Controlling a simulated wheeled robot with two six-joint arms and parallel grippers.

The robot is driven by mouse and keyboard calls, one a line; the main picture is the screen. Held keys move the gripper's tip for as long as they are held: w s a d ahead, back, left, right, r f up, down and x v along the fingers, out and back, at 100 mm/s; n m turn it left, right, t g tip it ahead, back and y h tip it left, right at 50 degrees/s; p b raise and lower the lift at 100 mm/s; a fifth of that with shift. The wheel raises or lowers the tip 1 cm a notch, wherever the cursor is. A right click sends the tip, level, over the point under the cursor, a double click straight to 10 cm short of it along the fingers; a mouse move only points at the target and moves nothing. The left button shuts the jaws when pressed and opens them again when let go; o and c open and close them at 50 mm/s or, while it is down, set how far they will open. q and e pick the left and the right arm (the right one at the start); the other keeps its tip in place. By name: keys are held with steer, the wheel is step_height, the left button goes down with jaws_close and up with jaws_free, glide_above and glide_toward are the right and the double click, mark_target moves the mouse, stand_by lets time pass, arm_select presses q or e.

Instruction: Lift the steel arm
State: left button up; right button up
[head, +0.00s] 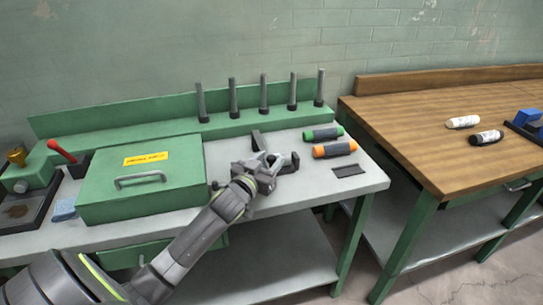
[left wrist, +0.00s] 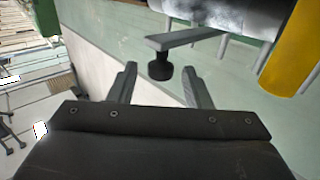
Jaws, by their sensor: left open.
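The steel arm is a flat grey bar (left wrist: 188,38) with a black knob (left wrist: 159,68) at its end, seen in the left wrist view. In the head view a dark upright piece (head: 257,140) shows just behind my left gripper; I cannot tell whether it belongs to the steel arm. My left gripper (head: 275,160) is open over the grey bench top. In the left wrist view its two fingers (left wrist: 157,88) stand apart, with the knob beyond and between their tips. I see no contact, and my gripper hides part of the area in the head view. My right gripper is not in view.
A green roll (head: 323,133) and an orange roll (head: 334,149) lie right of my gripper. A green lidded box (head: 140,190) stands to the left. Several dark posts (head: 263,95) line the back. A wooden bench (head: 430,110) stands at right.

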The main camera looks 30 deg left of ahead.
arm_select(q)
steer(key=shift+w, duration=0.9)
jaws_close()
